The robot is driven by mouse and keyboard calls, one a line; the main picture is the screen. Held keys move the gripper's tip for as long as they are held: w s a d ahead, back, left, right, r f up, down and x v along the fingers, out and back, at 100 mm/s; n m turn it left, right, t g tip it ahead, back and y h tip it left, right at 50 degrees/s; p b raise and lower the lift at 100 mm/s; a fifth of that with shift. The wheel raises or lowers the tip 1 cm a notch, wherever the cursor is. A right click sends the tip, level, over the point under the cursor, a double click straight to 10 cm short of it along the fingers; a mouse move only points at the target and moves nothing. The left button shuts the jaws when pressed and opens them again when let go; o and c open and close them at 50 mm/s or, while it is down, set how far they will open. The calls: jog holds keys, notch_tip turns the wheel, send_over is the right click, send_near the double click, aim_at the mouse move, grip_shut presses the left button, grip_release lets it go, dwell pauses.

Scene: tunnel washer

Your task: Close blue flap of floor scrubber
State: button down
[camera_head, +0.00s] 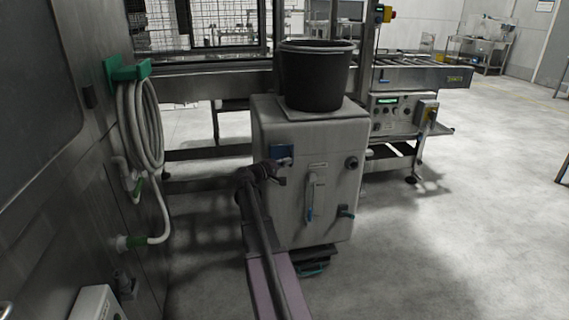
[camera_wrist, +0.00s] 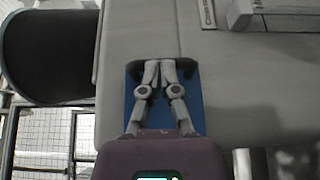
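The floor scrubber is a pale grey boxy machine (camera_head: 325,200). Its blue flap (camera_head: 285,150) is a small blue panel high on the left of its front face. In the wrist view the blue flap (camera_wrist: 131,100) lies behind my fingers and is partly hidden by them. I cannot tell how far it stands open. My gripper (camera_head: 281,174) is in front of the scrubber, at the flap's lower edge. In the wrist view my gripper (camera_wrist: 160,66) has its fingertips close together, shut with nothing visible between them. Contact with the flap is unclear.
A black bucket (camera_head: 316,76) stands on top of the scrubber. A coiled white hose (camera_head: 142,125) hangs on the steel wall at left. A conveyor with a control box (camera_head: 400,113) stands behind at right. The floor at right is clear.

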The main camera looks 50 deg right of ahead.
jog(key=shift+d+r, duration=0.1)
jog(key=shift+d, duration=0.15)
jog(key=a, duration=1.4)
jog(key=shift+a, duration=0.25)
jog(key=s+a+f+t+y, duration=0.1)
jog(key=s+a+f+y, duration=0.1)
jog(key=a+f+y, duration=0.6)
jog(key=s+a+f+t+y, duration=0.15)
jog(key=a+f, duration=0.45)
jog(key=a, duration=0.7)
jog(key=s+a+f+n+y, duration=0.1)
jog(key=s+a+f+y, duration=0.2)
jog(key=a, duration=0.7)
jog(key=s+a+f+y, duration=0.1)
jog(key=s+a+y, duration=0.3)
jog(key=a, duration=0.6)
notch_tip(320, 180, up, 32)
jog(key=y+p, duration=0.1)
jog(key=p, duration=3.1)
jog(key=shift+w+f+g, duration=0.2)
jog(key=shift+w+g, duration=0.15)
jog(key=shift+w, duration=0.1)
